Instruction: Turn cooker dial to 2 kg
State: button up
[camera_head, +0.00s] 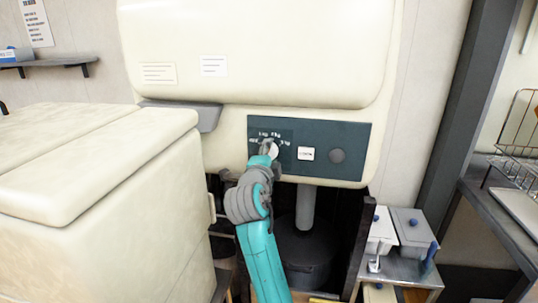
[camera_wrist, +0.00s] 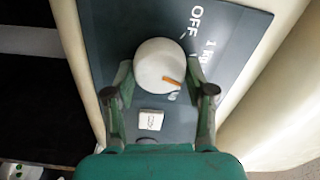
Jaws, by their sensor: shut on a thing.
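The cooker (camera_head: 255,50) is a large cream machine with a dark blue-grey control panel (camera_head: 355,135). Its white round dial (camera_wrist: 158,62) fills the middle of the wrist view, and only part of it shows in the head view (camera_head: 272,150). An orange mark on the dial points to the lower right in the wrist view. "OFF" and a "1 KG" label are printed to the upper right of the dial there; another label by the mark is partly hidden. My gripper (camera_wrist: 158,78) is shut on the dial, one finger on each side.
A white square button (camera_head: 306,154) and a dark round knob (camera_head: 337,156) sit right of the dial. A cream chest (camera_head: 95,190) stands at the left. A dark pot (camera_head: 303,250) is under the panel. Lidded containers (camera_head: 410,226) stand at the lower right.

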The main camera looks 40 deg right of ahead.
dwell(0.4)
jog(key=o, duration=1.1)
jog(key=shift+o, duration=0.2)
jog(key=v, duration=1.2)
